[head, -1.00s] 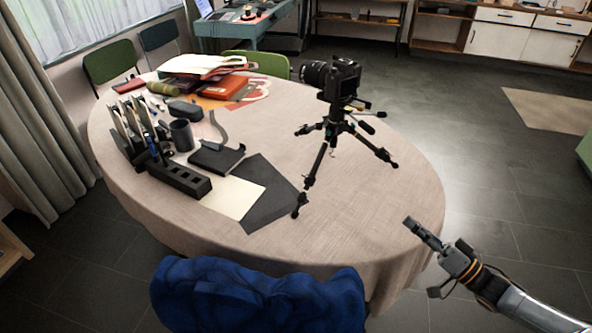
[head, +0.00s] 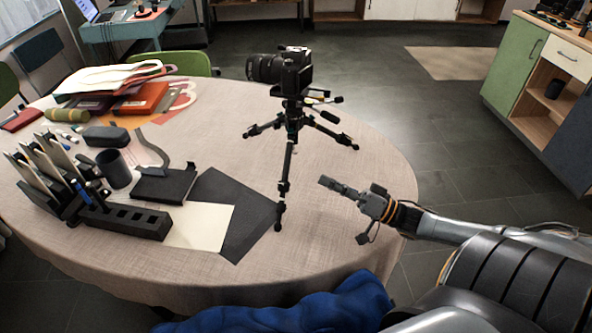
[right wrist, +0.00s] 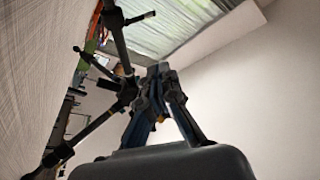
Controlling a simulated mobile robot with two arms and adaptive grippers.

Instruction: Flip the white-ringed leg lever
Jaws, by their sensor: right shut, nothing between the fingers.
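A small black tripod (head: 288,150) stands on the table (head: 330,240) with its legs spread, and a black camera (head: 283,70) is mounted on top. One leg points to the front, one to the left and one to the right. The leg levers are too small to tell which has a white ring. My right gripper (head: 324,183) is shut and empty, above the table to the right of the front leg and apart from it. In the right wrist view the shut fingers (right wrist: 158,75) overlap the dark tripod legs (right wrist: 92,125) behind them. My left gripper is out of view.
Left of the tripod lie a dark sheet (head: 235,205), a black holder block (head: 125,222), a mug (head: 115,168) and folders (head: 140,97). A blue chair back (head: 290,310) stands at the front edge. The cloth right of the tripod is clear.

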